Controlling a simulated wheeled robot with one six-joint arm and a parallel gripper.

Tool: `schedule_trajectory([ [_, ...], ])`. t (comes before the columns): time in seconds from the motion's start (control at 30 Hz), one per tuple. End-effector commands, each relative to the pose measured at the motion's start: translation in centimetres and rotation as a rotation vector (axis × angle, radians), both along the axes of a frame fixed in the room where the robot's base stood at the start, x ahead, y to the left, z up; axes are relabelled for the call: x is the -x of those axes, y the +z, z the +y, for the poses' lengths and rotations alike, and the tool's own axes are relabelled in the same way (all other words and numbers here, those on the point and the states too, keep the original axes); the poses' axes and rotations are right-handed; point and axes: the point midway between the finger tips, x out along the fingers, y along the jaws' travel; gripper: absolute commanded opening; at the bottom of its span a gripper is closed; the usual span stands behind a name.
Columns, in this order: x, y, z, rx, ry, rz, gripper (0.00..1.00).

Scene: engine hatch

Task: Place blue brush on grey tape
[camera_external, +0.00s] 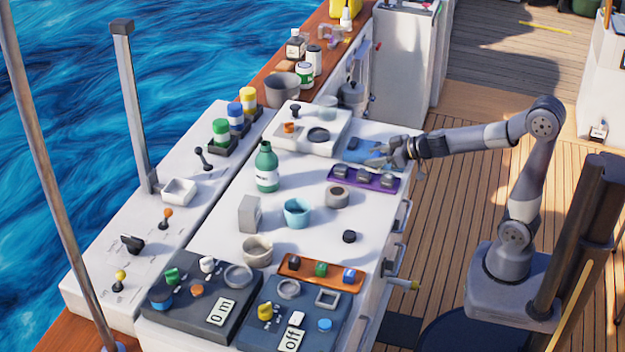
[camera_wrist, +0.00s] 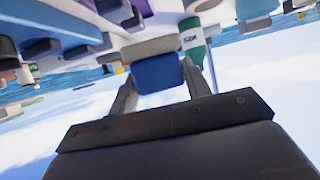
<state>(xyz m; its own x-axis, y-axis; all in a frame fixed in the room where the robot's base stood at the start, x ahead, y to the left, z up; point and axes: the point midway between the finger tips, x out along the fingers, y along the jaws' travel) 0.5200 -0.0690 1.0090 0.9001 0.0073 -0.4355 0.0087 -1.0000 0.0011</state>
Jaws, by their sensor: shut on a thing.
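My gripper (camera_external: 388,155) is above the right edge of the white worktop, near a blue mat. In the wrist view, my gripper (camera_wrist: 158,82) is shut on the blue brush (camera_wrist: 158,74), which has a grey strip along its far side. The brush is hard to make out in the external view. A grey ring that looks like the grey tape (camera_external: 337,196) lies flat on the worktop, below and left of my gripper in the picture. I cannot pick out the tape in the wrist view.
A purple tray (camera_external: 363,180) with several dark pieces lies between my gripper and the ring. A teal cup (camera_external: 297,212), a green bottle (camera_external: 266,168) and a black knob (camera_external: 349,237) stand around the ring. The worktop (camera_external: 330,260) has clear patches between them.

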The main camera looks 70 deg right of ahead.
Motion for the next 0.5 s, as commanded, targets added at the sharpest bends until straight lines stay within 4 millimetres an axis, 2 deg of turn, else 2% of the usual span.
schedule_trajectory([
  [0.17, -1.9, 1.9, 1.3, 0.003, 0.084, 0.002, 0.22],
  [0.3, -4.3, 3.7, 3.2, 0.007, 0.208, 0.004, 0.22],
  [0.5, -7.1, 5.3, 6.2, 0.006, 0.390, 0.003, 0.22],
])
